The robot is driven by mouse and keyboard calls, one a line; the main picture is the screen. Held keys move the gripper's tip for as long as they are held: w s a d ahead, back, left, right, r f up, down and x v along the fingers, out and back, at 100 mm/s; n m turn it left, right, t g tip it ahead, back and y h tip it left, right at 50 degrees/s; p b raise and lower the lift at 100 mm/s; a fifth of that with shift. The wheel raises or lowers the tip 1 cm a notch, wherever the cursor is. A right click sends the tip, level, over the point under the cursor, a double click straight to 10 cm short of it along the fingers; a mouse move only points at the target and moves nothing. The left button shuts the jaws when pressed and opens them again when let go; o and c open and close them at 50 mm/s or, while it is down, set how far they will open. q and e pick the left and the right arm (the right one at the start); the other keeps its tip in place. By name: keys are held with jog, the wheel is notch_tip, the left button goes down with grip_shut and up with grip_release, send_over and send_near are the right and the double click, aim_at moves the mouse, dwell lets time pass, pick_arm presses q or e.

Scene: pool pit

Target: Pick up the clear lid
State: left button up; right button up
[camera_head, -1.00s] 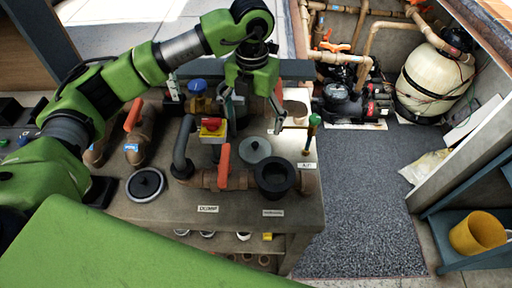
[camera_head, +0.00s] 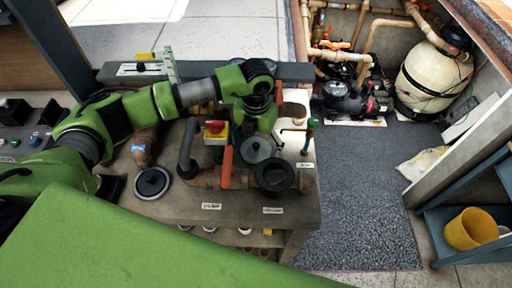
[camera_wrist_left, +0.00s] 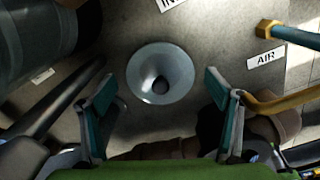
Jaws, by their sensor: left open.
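The clear lid (camera_head: 256,148) is a round, greyish see-through disc with a dark knob in its middle. It lies flat on the grey workbench (camera_head: 240,212), behind the black ring fitting. In the left wrist view the lid (camera_wrist_left: 161,54) is whole and sits just beyond the fingertips, roughly centred between them. My left gripper (camera_head: 262,128) is low over the bench at the lid. It also shows in the left wrist view (camera_wrist_left: 160,88), its two teal-padded fingers spread wide with nothing between them. My right gripper is not in view.
A pipe with an orange handle (camera_head: 227,167) and a black ring fitting (camera_head: 274,174) stand in front of the lid. A red and yellow switch (camera_head: 215,132) is to its left. A brass and teal air fitting (camera_head: 310,134) is to its right. A black lid (camera_head: 152,183) lies farther left.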

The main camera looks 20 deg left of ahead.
pick_arm(q)
jog(key=c, duration=1.2)
jog(key=shift+r, duration=0.1)
